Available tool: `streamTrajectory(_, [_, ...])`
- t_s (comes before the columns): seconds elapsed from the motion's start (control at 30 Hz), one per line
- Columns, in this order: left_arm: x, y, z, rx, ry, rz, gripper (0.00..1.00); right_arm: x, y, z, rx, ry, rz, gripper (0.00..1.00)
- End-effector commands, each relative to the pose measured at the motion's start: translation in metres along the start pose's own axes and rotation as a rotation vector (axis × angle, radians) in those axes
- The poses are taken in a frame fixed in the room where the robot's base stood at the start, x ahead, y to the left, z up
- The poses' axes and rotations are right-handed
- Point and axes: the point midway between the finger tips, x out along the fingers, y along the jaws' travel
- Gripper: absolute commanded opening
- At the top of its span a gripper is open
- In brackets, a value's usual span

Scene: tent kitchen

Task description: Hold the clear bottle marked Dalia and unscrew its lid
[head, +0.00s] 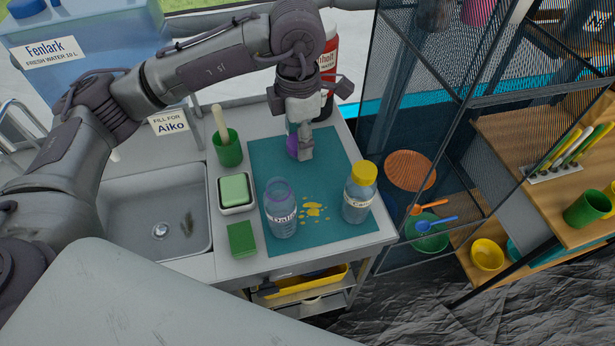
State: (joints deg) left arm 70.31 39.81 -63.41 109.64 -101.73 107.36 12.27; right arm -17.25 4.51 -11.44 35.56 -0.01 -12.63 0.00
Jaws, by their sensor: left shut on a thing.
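A clear bottle (281,212) stands upright on the teal mat (265,162). Its dark label is hard to read but may say Dalia. No lid shows on its mouth. A second clear bottle (358,202) with a yellow lid (364,174) stands to its right; its label is only partly readable. My left gripper (299,148) is over the far part of the mat, behind both bottles and apart from them. It is shut on a small purple thing (292,146), perhaps a lid, partly hidden by the fingers. My right gripper is not in view.
Yellow patches (313,209) lie on the mat between the bottles. A green cup (229,150) with a brush handle, a soap dish (235,193) and a green sponge (242,238) line the mat's left. A red bottle (329,57) stands behind my gripper. A mesh shelf stands right.

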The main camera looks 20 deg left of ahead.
Motion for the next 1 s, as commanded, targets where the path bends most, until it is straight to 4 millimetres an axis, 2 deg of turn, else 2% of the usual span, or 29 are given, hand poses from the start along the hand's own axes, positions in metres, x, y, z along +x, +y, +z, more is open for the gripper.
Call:
streamTrajectory(0.2, [-0.011, 0.004, 0.014, -0.639, 0.002, -0.006, 0.07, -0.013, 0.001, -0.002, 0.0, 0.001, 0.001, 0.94])
streamTrajectory(0.37, [-0.011, 0.007, 0.023, -1.106, 0.011, -0.011, 0.07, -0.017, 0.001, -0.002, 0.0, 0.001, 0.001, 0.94])
streamTrajectory(0.47, [0.003, 0.008, 0.028, -1.383, 0.023, -0.013, 0.07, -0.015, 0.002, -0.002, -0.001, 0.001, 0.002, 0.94])
streamTrajectory(0.57, [0.046, 0.008, 0.031, -1.631, 0.037, -0.013, 0.07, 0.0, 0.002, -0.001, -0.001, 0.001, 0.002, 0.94])
streamTrajectory(0.6, [0.064, 0.008, 0.032, -1.69, 0.037, -0.013, 0.07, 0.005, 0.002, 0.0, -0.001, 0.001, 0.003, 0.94])
streamTrajectory(0.7, [0.095, 0.008, 0.033, -1.765, 0.036, -0.012, 0.07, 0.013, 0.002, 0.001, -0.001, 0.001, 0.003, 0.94])
streamTrajectory(0.83, [0.116, 0.007, 0.032, -1.803, 0.034, -0.009, 0.07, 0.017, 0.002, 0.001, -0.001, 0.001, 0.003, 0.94])
streamTrajectory(1.0, [0.144, 0.005, 0.031, -1.814, 0.036, -0.007, 0.07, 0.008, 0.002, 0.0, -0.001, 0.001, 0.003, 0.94])
